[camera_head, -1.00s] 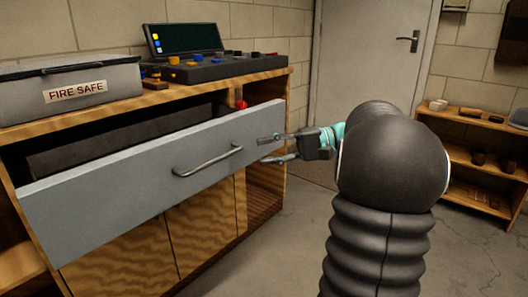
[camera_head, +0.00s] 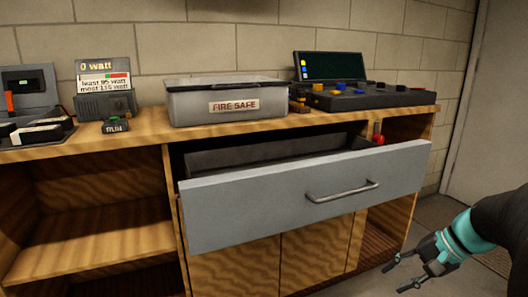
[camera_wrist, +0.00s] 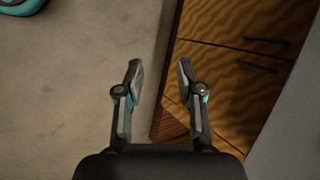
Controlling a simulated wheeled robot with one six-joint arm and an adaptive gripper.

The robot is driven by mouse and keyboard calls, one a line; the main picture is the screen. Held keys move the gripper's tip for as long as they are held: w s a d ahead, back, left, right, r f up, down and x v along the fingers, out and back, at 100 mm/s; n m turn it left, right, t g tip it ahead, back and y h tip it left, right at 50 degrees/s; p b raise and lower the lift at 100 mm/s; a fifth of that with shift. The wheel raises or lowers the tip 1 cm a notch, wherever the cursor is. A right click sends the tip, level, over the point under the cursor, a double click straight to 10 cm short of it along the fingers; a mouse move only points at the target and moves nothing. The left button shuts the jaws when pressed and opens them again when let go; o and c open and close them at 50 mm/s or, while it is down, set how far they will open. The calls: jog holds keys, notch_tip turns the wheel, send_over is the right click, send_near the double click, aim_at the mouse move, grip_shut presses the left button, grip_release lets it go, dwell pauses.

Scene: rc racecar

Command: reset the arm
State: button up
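My gripper (camera_head: 406,281) is at the lower right of the head view, in front of the cabinet and to the right of the open drawer. In the wrist view my gripper (camera_wrist: 159,78) is open, with its two fingers apart and nothing between them. Past the fingers lie the bare floor and the wooden cabinet side. The grey drawer (camera_head: 255,210) is pulled out, with a metal handle (camera_head: 342,192) on its front. My gripper is apart from the handle.
A grey box marked FIRE SAFE (camera_head: 227,103), a control console (camera_head: 366,97) and a power meter marked 0 watt (camera_head: 104,103) stand on the wooden bench (camera_head: 150,127). A door (camera_head: 500,130) is at the right. Concrete floor (camera_wrist: 80,80) is free beside the cabinet.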

jog(key=s+a+r+n+t+h+p, duration=0.1)
jog(key=s+a+r+n+h, duration=0.1)
jog(key=s+a, duration=0.5)
jog(key=s+a+r+n+t+h+p, duration=0.1)
jog(key=s+a+r+n+h, duration=0.1)
jog(key=s+a+n+h, duration=0.2)
jog(key=s+a+n, duration=0.3)
jog(key=shift+r+p, duration=0.3)
